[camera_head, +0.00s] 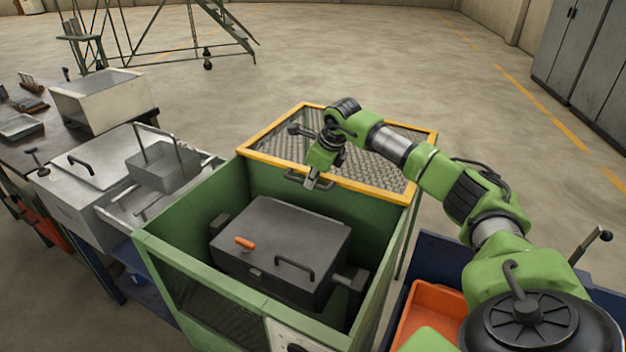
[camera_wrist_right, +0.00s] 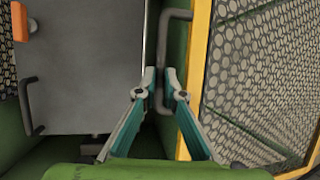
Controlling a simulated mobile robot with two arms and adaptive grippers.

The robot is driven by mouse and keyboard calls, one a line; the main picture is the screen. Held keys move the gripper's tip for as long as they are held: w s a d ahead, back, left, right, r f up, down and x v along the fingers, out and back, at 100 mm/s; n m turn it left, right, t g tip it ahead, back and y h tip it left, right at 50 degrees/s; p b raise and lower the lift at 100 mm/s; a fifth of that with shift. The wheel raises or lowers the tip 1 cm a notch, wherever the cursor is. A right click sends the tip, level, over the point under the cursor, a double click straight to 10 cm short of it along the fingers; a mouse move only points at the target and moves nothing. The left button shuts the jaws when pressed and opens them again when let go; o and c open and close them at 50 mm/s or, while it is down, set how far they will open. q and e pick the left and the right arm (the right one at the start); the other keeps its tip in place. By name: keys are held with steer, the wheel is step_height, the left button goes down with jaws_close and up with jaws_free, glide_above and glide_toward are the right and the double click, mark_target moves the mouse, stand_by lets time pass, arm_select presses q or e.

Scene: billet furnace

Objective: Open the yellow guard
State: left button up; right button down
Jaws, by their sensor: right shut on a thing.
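The yellow guard (camera_head: 285,164) is a yellow frame with grey mesh at the back of the green enclosure (camera_head: 180,255). The front of the enclosure is uncovered, and a dark grey furnace box (camera_head: 285,235) shows inside. My right gripper (camera_head: 311,184) is at the guard's near edge. In the right wrist view, the fingers of my right gripper (camera_wrist_right: 160,80) are closed around the dark bar handle (camera_wrist_right: 162,50) beside the yellow frame (camera_wrist_right: 198,75). My left gripper is not in view.
The furnace box has an orange-grip lever (camera_head: 244,243) and a dark handle (camera_head: 294,266). An orange bin (camera_head: 430,300) stands to the right. Metal boxes on a bench (camera_head: 90,175) stand to the left. The floor behind the enclosure is clear.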

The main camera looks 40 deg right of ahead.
steer(key=shift+w+d, duration=0.15)
steer(key=shift+d, duration=0.2)
steer(key=c, duration=2.1)
jaws_free()
steer(key=shift+c, duration=0.2)
steer(key=shift+a, duration=0.1)
steer(key=v, duration=1.2)
